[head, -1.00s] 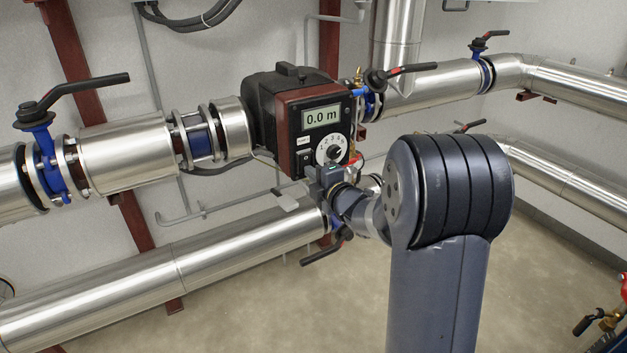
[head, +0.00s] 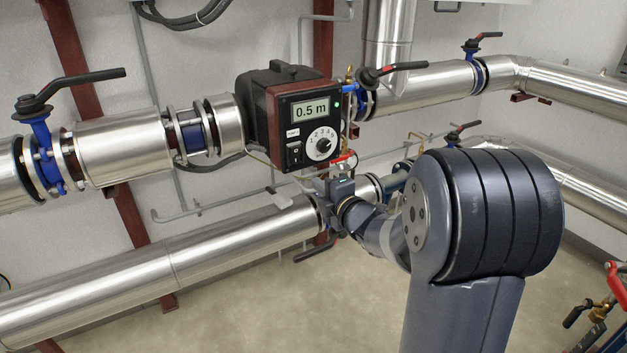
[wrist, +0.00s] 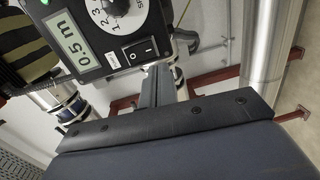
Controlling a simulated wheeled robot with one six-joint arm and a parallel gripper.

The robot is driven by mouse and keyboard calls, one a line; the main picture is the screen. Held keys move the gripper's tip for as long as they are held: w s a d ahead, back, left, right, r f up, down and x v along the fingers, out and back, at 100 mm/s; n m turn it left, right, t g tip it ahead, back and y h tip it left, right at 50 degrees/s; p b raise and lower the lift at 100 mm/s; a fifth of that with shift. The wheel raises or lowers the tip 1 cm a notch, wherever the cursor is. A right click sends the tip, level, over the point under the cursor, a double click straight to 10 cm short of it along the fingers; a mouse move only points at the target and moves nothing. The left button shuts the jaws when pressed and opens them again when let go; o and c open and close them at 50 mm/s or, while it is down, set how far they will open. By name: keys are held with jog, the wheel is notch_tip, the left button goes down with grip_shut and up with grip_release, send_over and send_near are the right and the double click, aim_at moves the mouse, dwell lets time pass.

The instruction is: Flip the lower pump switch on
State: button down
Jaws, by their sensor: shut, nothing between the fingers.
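The pump (head: 262,110) is a black and dark-red box on the upper pipe. Its front display (head: 311,110) reads 0.5 m, and a green light (head: 337,103) glows beside it. The black rocker switch (head: 295,153) sits low on the panel, left of the dial (head: 321,144). In the wrist view the switch (wrist: 138,50) shows O and I marks; I cannot tell for certain which side is pressed. My gripper (head: 320,184) is shut and empty, just below the panel. In the wrist view its fingers (wrist: 158,84) are together, apart from the switch.
A silver pipe (head: 180,265) runs below the pump, close to my gripper. Black-handled valves (head: 40,110) stand on the upper pipe, left and right of the pump. A red valve handle (head: 617,283) is at the lower right. The floor in front is clear.

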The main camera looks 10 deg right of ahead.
jog(key=v, duration=0.2)
jog(key=f+v, duration=0.1)
jog(key=v, duration=0.2)
jog(key=shift+s, duration=0.15)
